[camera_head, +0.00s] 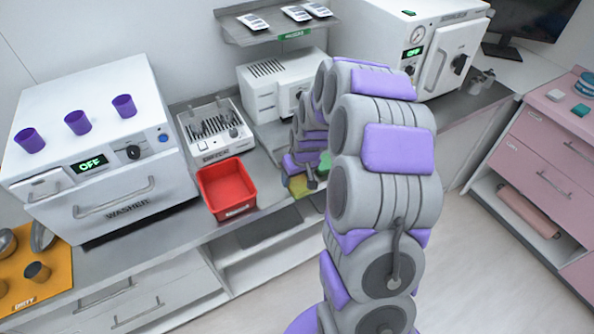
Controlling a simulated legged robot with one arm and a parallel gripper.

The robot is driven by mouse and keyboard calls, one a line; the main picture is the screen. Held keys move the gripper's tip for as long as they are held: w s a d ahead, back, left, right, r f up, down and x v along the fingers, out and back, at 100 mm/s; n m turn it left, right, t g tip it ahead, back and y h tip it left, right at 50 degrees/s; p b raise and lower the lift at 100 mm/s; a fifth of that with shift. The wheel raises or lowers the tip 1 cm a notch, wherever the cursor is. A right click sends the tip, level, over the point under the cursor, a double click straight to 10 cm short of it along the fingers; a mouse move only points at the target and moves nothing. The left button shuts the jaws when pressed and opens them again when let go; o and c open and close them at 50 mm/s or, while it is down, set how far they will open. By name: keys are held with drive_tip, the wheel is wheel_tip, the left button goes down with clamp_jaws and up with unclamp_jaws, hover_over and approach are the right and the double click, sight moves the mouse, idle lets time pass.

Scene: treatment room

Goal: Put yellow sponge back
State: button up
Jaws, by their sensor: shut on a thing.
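My gripper (311,181) is low over the counter (262,185), to the right of the red bin, and part of it is hidden by my own arm. It is shut on a small yellow thing, which looks like the yellow sponge (298,186). My arm and gripper cover much of it, and I cannot tell whether it touches the surface below. A green patch (325,164) shows just behind the gripper, partly hidden by my arm.
A red bin (226,188) stands left of my gripper, near the counter's front edge. The washer (95,150) with several purple cups is further left, beside an orange mat (60,275). White machines (268,90) stand behind. A pink drawer cart (550,150) is at right.

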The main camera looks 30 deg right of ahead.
drive_tip(key=w, duration=0.4)
drive_tip(key=shift+f+b, duration=0.15)
drive_tip(key=shift+b, duration=0.2)
drive_tip(key=shift+w+d, duration=0.1)
drive_tip(key=shift+w, duration=0.3)
drive_tip(key=shift+w+d+f, duration=0.1)
drive_tip(key=shift+w+d, duration=0.15)
drive_tip(key=shift+d, duration=0.3)
drive_tip(key=shift+w+d+f, duration=0.1)
drive_tip(key=shift+w+d, duration=0.15)
drive_tip(key=shift+d, duration=0.3)
drive_tip(key=x, duration=0.1)
drive_tip(key=b+x, duration=0.1)
drive_tip(key=x, duration=0.1)
drive_tip(key=shift+s+f, duration=0.15)
drive_tip(key=shift+s, duration=0.2)
drive_tip(key=shift+a+f, duration=0.1)
drive_tip(key=shift+a, duration=0.4)
